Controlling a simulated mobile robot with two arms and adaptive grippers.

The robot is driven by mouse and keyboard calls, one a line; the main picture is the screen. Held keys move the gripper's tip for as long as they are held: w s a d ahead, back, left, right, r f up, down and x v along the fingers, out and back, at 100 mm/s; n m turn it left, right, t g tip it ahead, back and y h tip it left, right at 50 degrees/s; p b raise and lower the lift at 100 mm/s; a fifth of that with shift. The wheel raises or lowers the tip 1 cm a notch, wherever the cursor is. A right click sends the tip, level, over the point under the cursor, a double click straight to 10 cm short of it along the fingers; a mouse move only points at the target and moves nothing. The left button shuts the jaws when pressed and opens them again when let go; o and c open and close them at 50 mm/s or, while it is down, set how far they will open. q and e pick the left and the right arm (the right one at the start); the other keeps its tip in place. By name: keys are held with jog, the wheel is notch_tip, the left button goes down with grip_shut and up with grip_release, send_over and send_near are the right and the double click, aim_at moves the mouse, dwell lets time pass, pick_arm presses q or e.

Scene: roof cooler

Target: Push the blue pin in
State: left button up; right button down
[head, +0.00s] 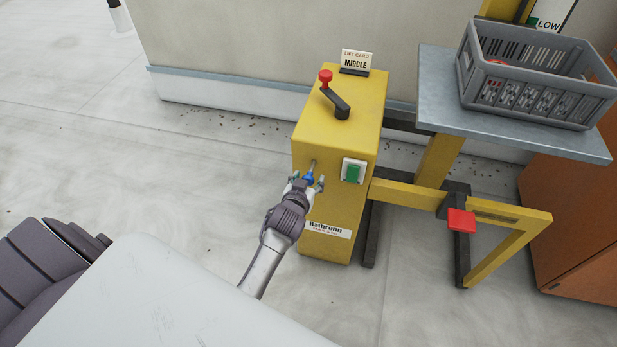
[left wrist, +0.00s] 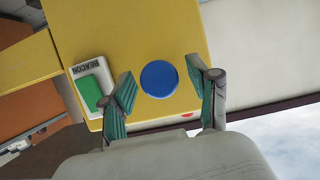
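The blue pin (head: 308,177) sticks out on a metal shaft from the front of the yellow lift box (head: 342,112). In the left wrist view its round blue end (left wrist: 159,79) faces the camera. My left gripper (head: 307,181) is in front of the box at the pin. Its two teal-padded fingers stand apart, one on each side of the blue end, with visible gaps in the left wrist view (left wrist: 168,92). It is open and holds nothing. My right gripper is not in view.
A green BEACON switch (head: 353,172) sits right of the pin on the box face. A red-knobbed lever (head: 326,77) and a MIDDLE card (head: 357,61) are on top. To the right are a grey crate (head: 480,84) on a platform (head: 438,92) and a red pedal (head: 461,220).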

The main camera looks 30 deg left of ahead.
aim_at(314, 164)
pick_arm(q)
jog(key=c, duration=0.5)
grip_shut()
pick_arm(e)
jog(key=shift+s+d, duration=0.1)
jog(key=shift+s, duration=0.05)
pick_arm(q)
jog(key=shift+w+a, duration=0.1)
jog(key=shift+w, duration=0.2)
jog(key=w, duration=0.3)
jog(key=shift+a+b, duration=0.4)
jog(key=shift+r, duration=0.1)
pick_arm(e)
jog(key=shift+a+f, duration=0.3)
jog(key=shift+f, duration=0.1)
pick_arm(q)
jog(key=shift+o, duration=0.9)
grip_release()
jog(key=shift+w, duration=0.1)
jog(key=o, duration=0.3)
jog(key=shift+w, duration=0.1)
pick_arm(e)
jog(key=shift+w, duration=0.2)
